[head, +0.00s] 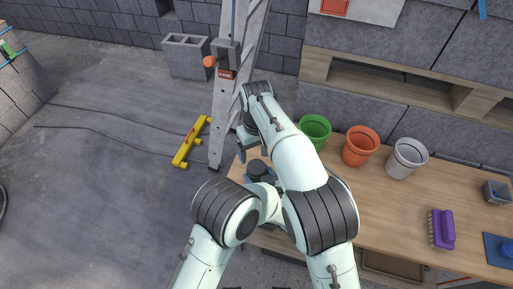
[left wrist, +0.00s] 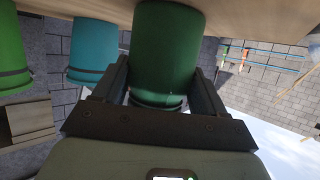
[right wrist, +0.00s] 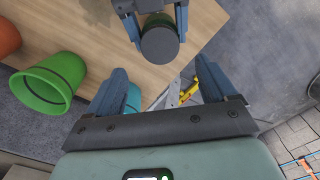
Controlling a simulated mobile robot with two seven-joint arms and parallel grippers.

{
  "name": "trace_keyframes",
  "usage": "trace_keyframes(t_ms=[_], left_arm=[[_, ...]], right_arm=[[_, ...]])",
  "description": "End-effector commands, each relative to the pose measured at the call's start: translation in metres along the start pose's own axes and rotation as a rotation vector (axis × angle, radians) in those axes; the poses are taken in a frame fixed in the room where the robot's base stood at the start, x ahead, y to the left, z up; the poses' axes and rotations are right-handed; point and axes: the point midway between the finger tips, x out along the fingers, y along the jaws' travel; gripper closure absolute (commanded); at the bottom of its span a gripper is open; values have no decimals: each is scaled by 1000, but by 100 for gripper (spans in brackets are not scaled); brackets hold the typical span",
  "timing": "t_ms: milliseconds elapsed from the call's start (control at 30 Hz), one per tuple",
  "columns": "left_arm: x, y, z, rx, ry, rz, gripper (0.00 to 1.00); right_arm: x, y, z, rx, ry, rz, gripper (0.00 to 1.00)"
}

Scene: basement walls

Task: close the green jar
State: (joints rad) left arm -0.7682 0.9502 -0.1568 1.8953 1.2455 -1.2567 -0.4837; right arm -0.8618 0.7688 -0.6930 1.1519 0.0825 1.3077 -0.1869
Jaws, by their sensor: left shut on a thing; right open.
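The green jar (left wrist: 165,45) stands upright on the wooden table between the fingers of my left gripper (left wrist: 160,95), which is shut on it. Its flat dark grey round top shows in the right wrist view (right wrist: 159,45) and in the head view (head: 257,168). I cannot tell whether that top is a tightened lid. My right gripper (right wrist: 165,100) is open and empty, apart from the jar, with its fingers facing the jar's top. In the head view my right forearm hides part of the table and most of the right gripper.
On the table stand a light green pot (head: 315,128), an orange pot (head: 360,146), a white pot (head: 406,158) and a teal pot (left wrist: 95,45). A purple brush (head: 441,228) lies at right. A ladder (head: 223,120) and yellow level (head: 188,145) are beyond the table's left edge.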

Motion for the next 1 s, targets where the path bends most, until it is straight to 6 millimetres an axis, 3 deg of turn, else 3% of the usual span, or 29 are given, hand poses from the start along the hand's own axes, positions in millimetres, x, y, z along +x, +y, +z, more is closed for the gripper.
trace_keyframes(t_ms=[500, 900, 1000], left_arm=[[0, 0, 0, -1, 1, 0, 100], [0, 0, 0, -1, 1, 0, 100], [0, 0, 0, -1, 1, 0, 100]], right_arm=[[70, 0, 1, 1, -3, 1, 15], [76, 0, 0, 2, -1, 0, 15], [76, 0, 0, 2, -1, 0, 48]])
